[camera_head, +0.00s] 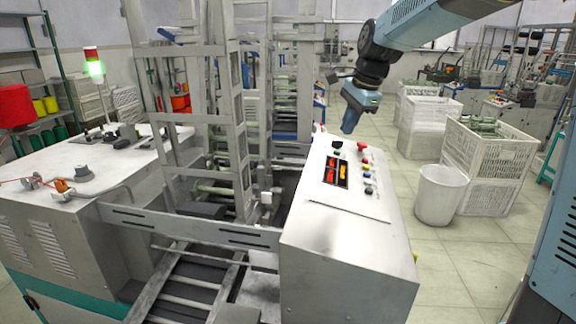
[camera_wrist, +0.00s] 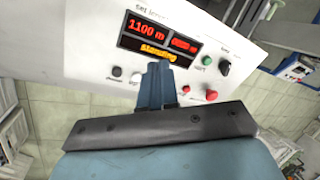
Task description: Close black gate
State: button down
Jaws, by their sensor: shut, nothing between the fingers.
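My gripper (camera_head: 350,120) is shut and empty, pointing down above the back end of the white control console (camera_head: 340,245) in the head view. In the wrist view, the closed blue fingers (camera_wrist: 158,85) stand in front of the console's panel, just below its display (camera_wrist: 158,37). The display reads 1100 m, with an orange word like "Standing" under it. Contact with the panel cannot be told. I cannot pick out a clearly black gate. The machine shows a tall grey upright frame (camera_head: 238,130) and a low grey slotted bar (camera_head: 190,226) across its front.
The console carries a red button (camera_head: 362,146) and several others. A second white cabinet (camera_head: 70,165) stands on the left. A white bin (camera_head: 440,195) and white crates (camera_head: 490,165) stand on the right. Tiled floor is free between console and bin.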

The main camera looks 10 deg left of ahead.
jog(key=w+a+f+m+g, duration=0.1)
jog(key=w+a+f+m, duration=0.2)
jog(key=w+a+f, duration=0.2)
jog(key=w+a+f+m+g+y, duration=0.1)
jog(key=w+a+f+m, duration=0.3)
jog(key=w+a, duration=0.4)
jog(key=shift+a+f+y, duration=0.3)
jog(key=shift+a+f, duration=0.05)
jog(key=shift+f, duration=0.1)
jog(key=x, duration=0.9)
jog(key=shift+f, duration=0.4)
jog(key=shift+w+a, duration=0.1)
